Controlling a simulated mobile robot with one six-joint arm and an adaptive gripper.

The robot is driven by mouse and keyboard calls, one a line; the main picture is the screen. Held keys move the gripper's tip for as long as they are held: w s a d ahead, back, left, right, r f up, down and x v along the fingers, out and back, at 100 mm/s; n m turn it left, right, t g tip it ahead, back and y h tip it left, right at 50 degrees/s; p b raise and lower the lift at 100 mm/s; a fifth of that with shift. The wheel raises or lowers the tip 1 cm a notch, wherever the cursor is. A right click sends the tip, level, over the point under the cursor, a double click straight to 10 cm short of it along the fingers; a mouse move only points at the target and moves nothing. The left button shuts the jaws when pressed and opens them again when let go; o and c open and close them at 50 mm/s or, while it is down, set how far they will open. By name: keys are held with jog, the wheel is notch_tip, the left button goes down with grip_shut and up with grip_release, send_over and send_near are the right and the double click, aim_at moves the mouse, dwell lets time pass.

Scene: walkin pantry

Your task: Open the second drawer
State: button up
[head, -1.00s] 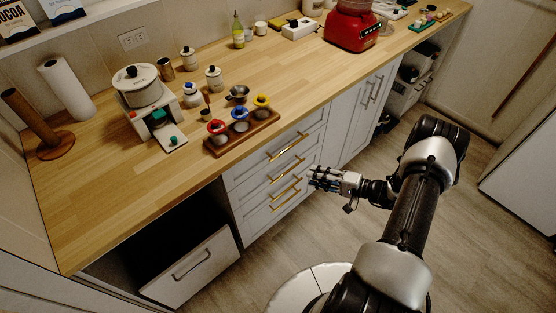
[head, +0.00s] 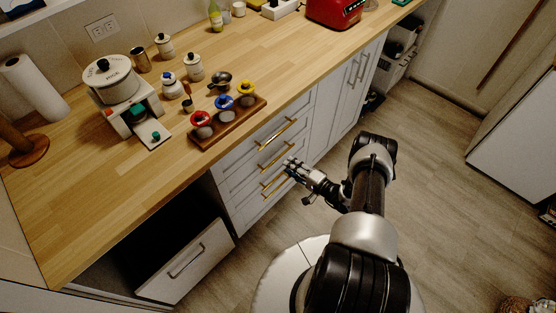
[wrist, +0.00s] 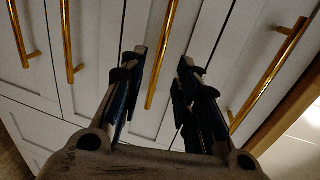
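The drawer stack has several white fronts with gold bar handles, and all look shut. The second drawer's handle (head: 276,158) is below the top drawer's handle (head: 277,133). My gripper (head: 290,166) is right in front of the stack, by the right ends of the second and lower handles. In the wrist view the drawers appear sideways, with the counter edge at right. There the second handle (wrist: 162,55) shows between the two spread fingers of my gripper (wrist: 163,72). The gripper is open and holds nothing. Whether the fingers touch the handle cannot be told.
A low drawer (head: 187,262) with a dark handle is at lower left.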

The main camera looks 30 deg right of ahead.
aim_at(278, 157)
jog(key=b+x, duration=0.2)
jog(key=x, duration=0.6)
jog(key=shift+c, duration=0.2)
grip_shut()
dwell(0.4)
